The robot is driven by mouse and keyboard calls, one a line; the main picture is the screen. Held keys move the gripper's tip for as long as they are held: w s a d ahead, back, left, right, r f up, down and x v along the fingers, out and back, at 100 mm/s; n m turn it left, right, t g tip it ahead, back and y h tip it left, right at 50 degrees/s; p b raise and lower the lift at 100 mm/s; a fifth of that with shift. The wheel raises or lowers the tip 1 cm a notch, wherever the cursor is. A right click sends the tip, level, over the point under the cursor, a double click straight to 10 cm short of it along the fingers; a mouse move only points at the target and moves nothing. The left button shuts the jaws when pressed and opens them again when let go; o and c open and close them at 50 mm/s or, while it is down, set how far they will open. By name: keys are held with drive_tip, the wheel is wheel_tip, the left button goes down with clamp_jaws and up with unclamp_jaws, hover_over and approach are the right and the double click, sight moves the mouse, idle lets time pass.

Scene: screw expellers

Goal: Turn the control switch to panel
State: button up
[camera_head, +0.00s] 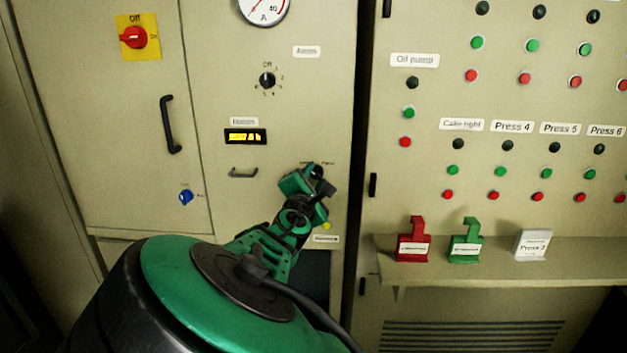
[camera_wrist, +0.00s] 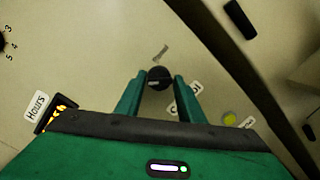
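The control switch is a small round black knob (camera_wrist: 159,78) with a light mark on its face, set on the beige cabinet front. A "Panel" label (camera_wrist: 161,53) sits above it in the wrist view, and a partly hidden "Control" label (camera_wrist: 184,97) sits below right. My gripper (camera_wrist: 160,80) has its two green fingers on either side of the knob, with a narrow gap visible at each side. The fingers look open; contact cannot be seen. In the head view my gripper (camera_head: 314,176) is up against the cabinet and largely covers the switch.
A yellow button (camera_wrist: 229,117) lies right of the gripper in the wrist view. The head view shows an hours display (camera_head: 245,136), a small handle (camera_head: 243,172) and a black amps selector (camera_head: 267,80) nearby. A shelf (camera_head: 510,246) with tags juts out at the right.

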drive_tip(key=c, duration=0.5)
drive_tip(key=shift+m, duration=0.3)
drive_tip(key=m, duration=0.2)
drive_tip(key=shift+d+m+g, duration=0.1)
drive_tip(key=shift+m+g, duration=0.2)
drive_tip(key=shift+m, duration=0.1)
drive_tip(key=m, duration=0.4)
drive_tip(key=shift+d+r+y, duration=0.1)
drive_tip(key=shift+y, duration=0.3)
drive_tip(key=m+y, duration=0.1)
drive_tip(key=m, duration=0.4)
drive_tip(key=shift+d+g, duration=0.1)
drive_tip(key=shift+g, duration=0.2)
drive_tip(key=shift+m+y, duration=0.4)
drive_tip(key=shift+m, duration=1.6)
drive_tip(key=shift+d, duration=0.1)
